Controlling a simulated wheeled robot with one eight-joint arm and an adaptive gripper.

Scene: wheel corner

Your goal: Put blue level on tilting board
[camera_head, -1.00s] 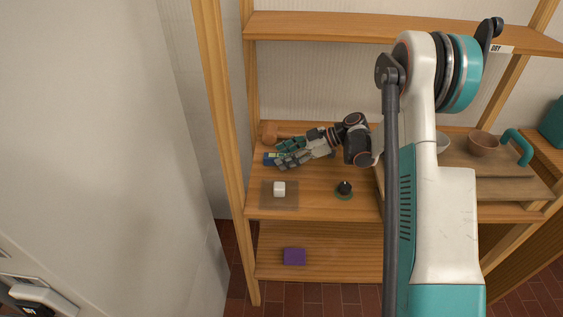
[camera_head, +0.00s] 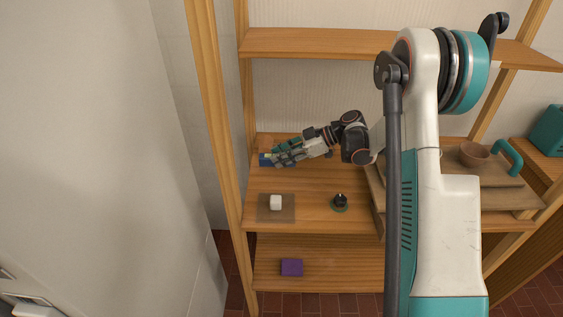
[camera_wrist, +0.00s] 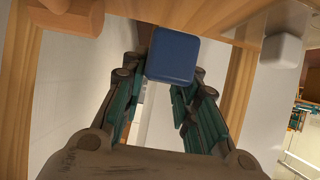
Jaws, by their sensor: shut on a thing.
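The blue level (camera_head: 265,160) is at the far left of the middle shelf, at the tips of my gripper (camera_head: 278,158). In the wrist view the blue level (camera_wrist: 171,57) shows as a rounded blue block between the teal fingers of my gripper (camera_wrist: 160,85), which is shut on it. I cannot tell whether it is lifted clear of the shelf. A flat wooden board (camera_head: 500,195) lies at the right, partly behind my arm. I cannot tell for sure whether it is the tilting board or how it tilts.
A white cube (camera_head: 276,202) sits on a thin square mat (camera_head: 262,214). A dark round thing (camera_head: 340,201) stands to its right. A brown bowl (camera_head: 473,155) is on the right. A purple block (camera_head: 291,267) lies on the lower shelf. A wooden post (camera_head: 213,120) bounds the left.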

